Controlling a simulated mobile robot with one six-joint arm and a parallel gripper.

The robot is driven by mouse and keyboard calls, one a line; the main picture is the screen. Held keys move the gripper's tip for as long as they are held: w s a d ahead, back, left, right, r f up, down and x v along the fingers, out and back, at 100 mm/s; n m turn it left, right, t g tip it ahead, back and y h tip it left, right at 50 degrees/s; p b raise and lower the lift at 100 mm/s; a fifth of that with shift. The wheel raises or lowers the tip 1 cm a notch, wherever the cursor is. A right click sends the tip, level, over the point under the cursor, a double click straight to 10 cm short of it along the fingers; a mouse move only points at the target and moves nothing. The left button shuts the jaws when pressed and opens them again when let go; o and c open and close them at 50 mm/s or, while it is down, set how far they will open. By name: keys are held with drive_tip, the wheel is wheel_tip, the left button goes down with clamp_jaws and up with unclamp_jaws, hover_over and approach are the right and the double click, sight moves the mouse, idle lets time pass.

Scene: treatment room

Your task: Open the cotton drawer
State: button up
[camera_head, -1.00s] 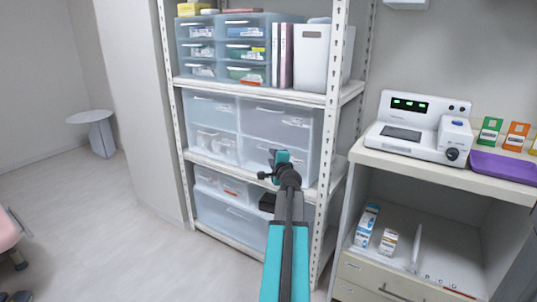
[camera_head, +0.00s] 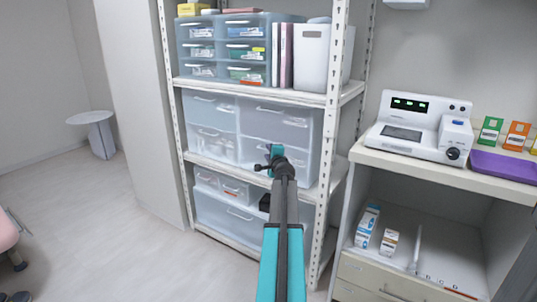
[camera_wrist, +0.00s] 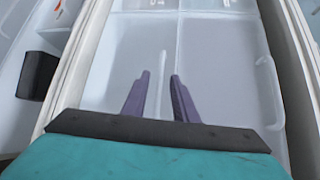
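The middle shelf holds a translucent drawer unit (camera_head: 215,120) with two columns of drawers; all look shut. I cannot read any cotton label. White contents show through the lower left drawer (camera_head: 212,147). My gripper (camera_head: 272,152) is in front of the lower right drawer and hides part of it. In the wrist view my gripper (camera_wrist: 159,80) is open, its two purple fingers apart. A thin white handle (camera_wrist: 163,72) appears between them, on a translucent drawer front. I cannot tell whether the fingers touch it. Another handle (camera_wrist: 265,90) is to the right.
Smaller drawers (camera_head: 222,48) and a white bin (camera_head: 312,57) stand on the upper shelf. A shelf post (camera_head: 326,140) rises right of my gripper. A counter (camera_head: 440,172) stands at right.

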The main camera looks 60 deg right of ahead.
drive_tip(key=shift+c, duration=0.4)
clamp_jaws()
idle(1.2)
